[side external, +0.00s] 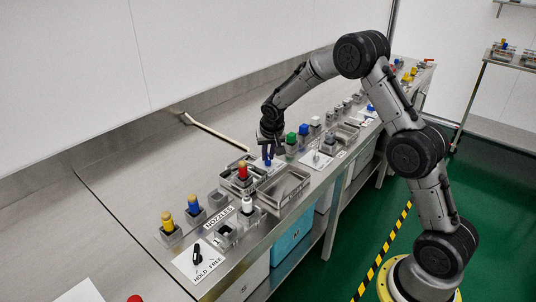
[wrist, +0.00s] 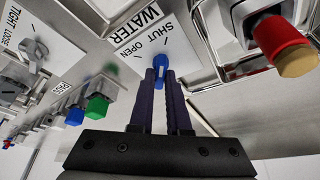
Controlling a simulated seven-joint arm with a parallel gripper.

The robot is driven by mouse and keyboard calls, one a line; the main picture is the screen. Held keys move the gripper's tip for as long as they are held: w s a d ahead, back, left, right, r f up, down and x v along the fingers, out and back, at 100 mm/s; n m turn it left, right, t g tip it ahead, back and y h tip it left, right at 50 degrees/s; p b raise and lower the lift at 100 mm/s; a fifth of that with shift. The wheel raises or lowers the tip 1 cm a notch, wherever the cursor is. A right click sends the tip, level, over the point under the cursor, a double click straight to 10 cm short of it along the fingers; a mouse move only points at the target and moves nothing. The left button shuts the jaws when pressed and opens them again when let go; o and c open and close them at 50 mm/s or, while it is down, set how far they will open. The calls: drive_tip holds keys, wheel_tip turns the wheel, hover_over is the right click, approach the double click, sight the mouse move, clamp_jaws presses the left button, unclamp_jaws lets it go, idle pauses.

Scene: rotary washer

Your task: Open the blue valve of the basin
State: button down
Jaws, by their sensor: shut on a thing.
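The blue valve (wrist: 160,66) is a small blue handle on a white plate (wrist: 138,38) marked WATER, SHUT and OPEN. My gripper (wrist: 161,78) has its two dark fingers closed about the handle, with part of the blue showing beyond the tips. In the side view my gripper (side external: 268,152) points down at the plate, and the blue valve (side external: 267,162) shows just under it. The fingers partly hide the handle, so I cannot tell its exact setting. A metal basin (side external: 304,183) stands in front of the plate.
A red-topped part (side external: 242,171) stands close by; it also shows at the right in the wrist view (wrist: 278,38). Green (side external: 292,138) and blue (side external: 304,130) capped parts stand on the other side. A TIGHT/LOOSE plate (wrist: 40,42) is nearby. The bench behind is mostly clear.

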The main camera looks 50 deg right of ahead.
drive_tip(key=n, duration=0.2)
drive_tip(key=n+y, duration=0.1)
drive_tip(key=n, duration=0.1)
drive_tip(key=shift+d+t+y, duration=0.15)
drive_tip(key=shift+t+y, duration=0.15)
drive_tip(key=n+y, duration=0.1)
drive_tip(key=n, duration=0.3)
drive_tip(key=shift+s+d, duration=0.1)
drive_tip(key=n+y, duration=0.2)
drive_tip(key=n, duration=0.2)
drive_tip(key=shift+d, duration=0.1)
drive_tip(key=shift+n+g+y, duration=0.4)
drive_tip(key=shift+n+y, duration=0.1)
drive_tip(key=shift+n, duration=1.4)
drive_tip(key=shift+d, duration=0.1)
drive_tip(key=c, duration=0.9)
unclamp_jaws()
drive_tip(key=shift+r, duration=0.1)
